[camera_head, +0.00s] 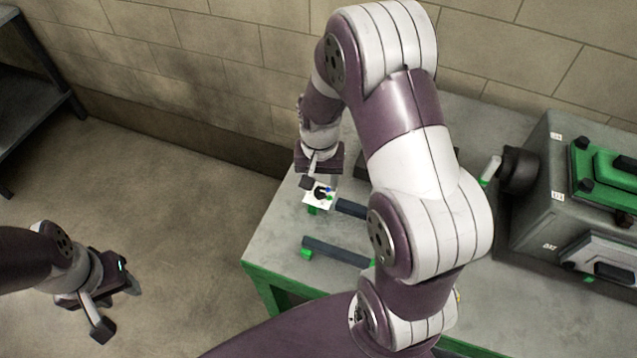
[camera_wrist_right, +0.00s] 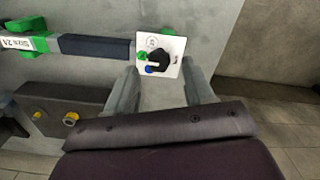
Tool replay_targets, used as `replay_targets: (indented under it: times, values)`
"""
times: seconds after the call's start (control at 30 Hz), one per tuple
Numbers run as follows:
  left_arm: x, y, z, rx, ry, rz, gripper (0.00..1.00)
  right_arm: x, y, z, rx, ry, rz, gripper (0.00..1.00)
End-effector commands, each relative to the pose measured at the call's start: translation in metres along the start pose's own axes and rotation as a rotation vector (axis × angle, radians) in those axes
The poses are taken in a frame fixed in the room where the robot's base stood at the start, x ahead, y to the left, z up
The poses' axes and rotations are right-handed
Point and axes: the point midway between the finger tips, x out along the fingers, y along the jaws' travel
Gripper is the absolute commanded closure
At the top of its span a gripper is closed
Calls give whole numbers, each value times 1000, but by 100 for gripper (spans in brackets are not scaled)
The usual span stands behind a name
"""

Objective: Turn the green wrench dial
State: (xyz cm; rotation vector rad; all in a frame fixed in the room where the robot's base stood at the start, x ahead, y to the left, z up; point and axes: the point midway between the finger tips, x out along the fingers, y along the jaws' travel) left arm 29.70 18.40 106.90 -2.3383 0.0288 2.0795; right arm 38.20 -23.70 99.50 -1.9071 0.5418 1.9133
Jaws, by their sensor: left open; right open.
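In the right wrist view the plate (camera_wrist_right: 175,45) is just beyond my fingertips, with the black knob (camera_wrist_right: 158,60) between a green mark (camera_wrist_right: 142,56) and a blue mark (camera_wrist_right: 151,70). My right gripper (camera_head: 321,182), also in its wrist view (camera_wrist_right: 161,83), is open and empty, its fingers either side of the plate's lower part. I cannot tell whether they touch it. My left gripper (camera_head: 112,308) is open and empty over the floor.
A dark bar (camera_wrist_right: 95,46) with a green bracket and label lies beside the plate. Another dark bar (camera_head: 338,252) lies nearer the table's front. A grey machine (camera_head: 540,205) with green parts stands at right. My right arm hides the table's middle. A shelf (camera_head: 35,105) stands far left.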

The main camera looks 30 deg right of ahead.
Motion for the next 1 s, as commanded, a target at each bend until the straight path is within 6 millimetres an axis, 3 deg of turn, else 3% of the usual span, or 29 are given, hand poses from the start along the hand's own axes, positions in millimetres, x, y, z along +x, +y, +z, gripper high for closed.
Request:
replay_targets:
  times: [0.2, 0.47, 0.63, 1.0]
  values:
    - [-2, 0, 0, 0, 0, 0, 57, 25, 0, -1, -1, 2, -1, 47]
    - [-2, 0, 0, 0, 0, 0, 57, 27, 0, 0, -1, 2, -1, 47]
    - [-2, 0, 0, 0, 0, 0, 57, 27, 0, 0, -1, 2, -1, 99]
    - [-4, 0, -1, 0, 0, 0, 57, 26, 0, 0, 41, 2, -1, 100]
